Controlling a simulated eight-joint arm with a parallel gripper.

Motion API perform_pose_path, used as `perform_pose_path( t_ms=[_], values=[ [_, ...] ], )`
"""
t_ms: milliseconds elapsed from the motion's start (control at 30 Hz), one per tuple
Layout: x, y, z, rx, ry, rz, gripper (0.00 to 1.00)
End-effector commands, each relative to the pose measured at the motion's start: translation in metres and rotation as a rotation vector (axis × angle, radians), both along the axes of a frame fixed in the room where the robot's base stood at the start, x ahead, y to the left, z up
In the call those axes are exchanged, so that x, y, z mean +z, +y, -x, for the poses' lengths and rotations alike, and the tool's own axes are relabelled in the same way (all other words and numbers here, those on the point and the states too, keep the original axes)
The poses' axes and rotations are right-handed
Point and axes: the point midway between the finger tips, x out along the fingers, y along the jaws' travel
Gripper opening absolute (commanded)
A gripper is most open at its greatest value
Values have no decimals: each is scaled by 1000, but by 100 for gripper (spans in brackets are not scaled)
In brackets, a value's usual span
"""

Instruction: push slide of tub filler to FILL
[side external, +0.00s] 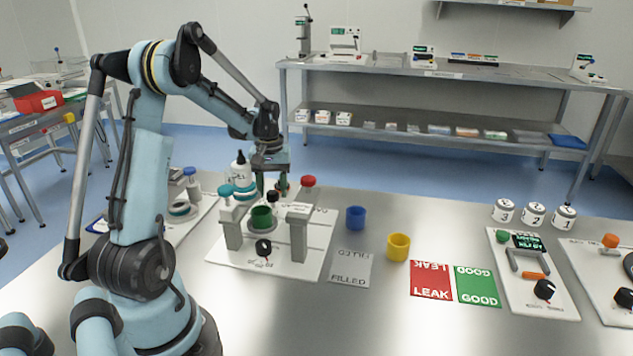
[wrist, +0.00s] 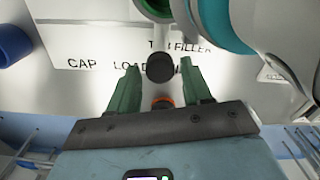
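A round black knob (wrist: 160,68), perhaps the slide's handle, shows behind the tub in the side view (side external: 272,196). My gripper (side external: 272,190) points down at the filler's far side. In the wrist view its green fingers (wrist: 158,72) are apart, with the black knob between or just beyond the tips; contact is unclear.
An orange piece (wrist: 162,102) shows between my fingers. A white bottle (side external: 240,172) stands close to my gripper. Blue (side external: 355,217) and yellow (side external: 398,246) tubs stand right of the filler, near the FILLED card (side external: 350,270) and LEAK (side external: 431,280) and GOOD (side external: 478,286) cards.

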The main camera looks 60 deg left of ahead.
Motion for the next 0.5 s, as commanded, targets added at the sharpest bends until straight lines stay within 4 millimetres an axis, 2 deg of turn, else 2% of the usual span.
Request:
perform_pose_path(
  t_ms=[333, 500],
  values=[
    [1, 0, 0, 0, 1, 1, 58],
    [13, 0, 0, 0, 1, 1, 58]
  ],
)
